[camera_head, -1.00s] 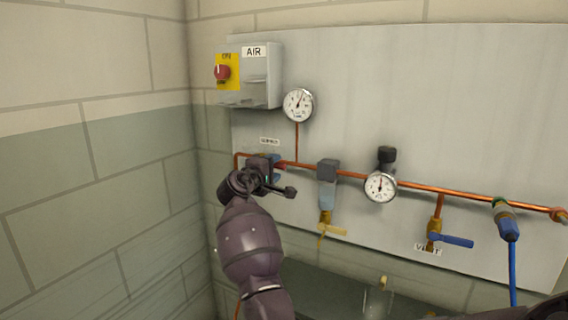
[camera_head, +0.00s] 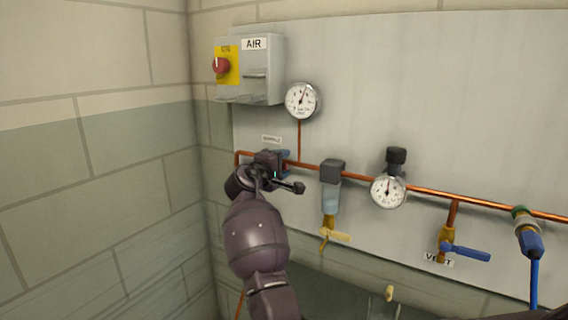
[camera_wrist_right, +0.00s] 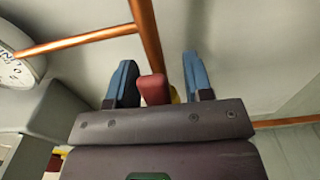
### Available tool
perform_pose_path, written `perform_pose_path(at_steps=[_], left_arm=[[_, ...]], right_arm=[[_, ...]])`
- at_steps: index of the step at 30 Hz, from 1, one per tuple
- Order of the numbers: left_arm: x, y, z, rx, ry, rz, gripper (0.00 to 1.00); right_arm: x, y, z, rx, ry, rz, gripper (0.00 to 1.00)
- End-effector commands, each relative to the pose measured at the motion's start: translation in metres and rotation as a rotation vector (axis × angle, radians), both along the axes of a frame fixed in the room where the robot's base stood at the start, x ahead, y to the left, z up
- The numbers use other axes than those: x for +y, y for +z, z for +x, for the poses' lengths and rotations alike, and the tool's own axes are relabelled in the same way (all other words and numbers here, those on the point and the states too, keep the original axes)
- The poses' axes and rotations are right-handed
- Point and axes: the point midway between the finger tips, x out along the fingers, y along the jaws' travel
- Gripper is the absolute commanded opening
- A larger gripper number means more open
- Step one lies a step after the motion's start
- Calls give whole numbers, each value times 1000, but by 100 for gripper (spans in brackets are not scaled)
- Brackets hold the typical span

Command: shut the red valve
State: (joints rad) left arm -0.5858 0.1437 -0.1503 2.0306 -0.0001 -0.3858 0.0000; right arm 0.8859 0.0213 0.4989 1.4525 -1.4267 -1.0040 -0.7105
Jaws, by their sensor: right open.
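The red valve handle (camera_wrist_right: 153,88) shows in the right wrist view between the two blue fingers of my right gripper (camera_wrist_right: 158,76). The fingers are open, with a gap visible on the right side of the handle; contact on the left side is hard to judge. A bit of yellow (camera_wrist_right: 175,95) shows beside the handle. In the head view my right gripper (camera_head: 284,161) is at the left end of the copper pipe, below the upper gauge, and hides the valve. My left gripper is not in view.
The copper pipe (camera_head: 430,190) runs right past a filter (camera_head: 331,190), a regulator gauge (camera_head: 388,192), a blue vent lever (camera_head: 468,253) and a blue hose fitting (camera_head: 528,240). The AIR box (camera_head: 262,72) with a red knob (camera_head: 220,67) is above. A block wall (camera_head: 90,180) stands close on the left.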

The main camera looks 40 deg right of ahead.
Motion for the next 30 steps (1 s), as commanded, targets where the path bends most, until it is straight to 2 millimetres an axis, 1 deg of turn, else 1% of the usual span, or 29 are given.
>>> perform_pose_path(at_steps=[5, 8, 12, 14, 15, 24, 30], left_arm=[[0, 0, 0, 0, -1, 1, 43], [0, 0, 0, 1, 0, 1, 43], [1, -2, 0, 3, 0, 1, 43], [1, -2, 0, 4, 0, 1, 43], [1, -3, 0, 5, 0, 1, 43], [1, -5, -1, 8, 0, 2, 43], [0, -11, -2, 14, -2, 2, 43]], right_arm=[[0, 0, 0, 0, 0, 0, 47], [0, 0, 0, 0, 0, 0, 33], [0, 0, 0, 0, 0, 0, 12], [0, 0, 0, 0, 0, 0, 2], [0, 0, 0, 0, 0, 0, 0], [0, -1, 0, -8, 0, 2, 0], [-1, -8, 0, -65, -2, 26, 0]])
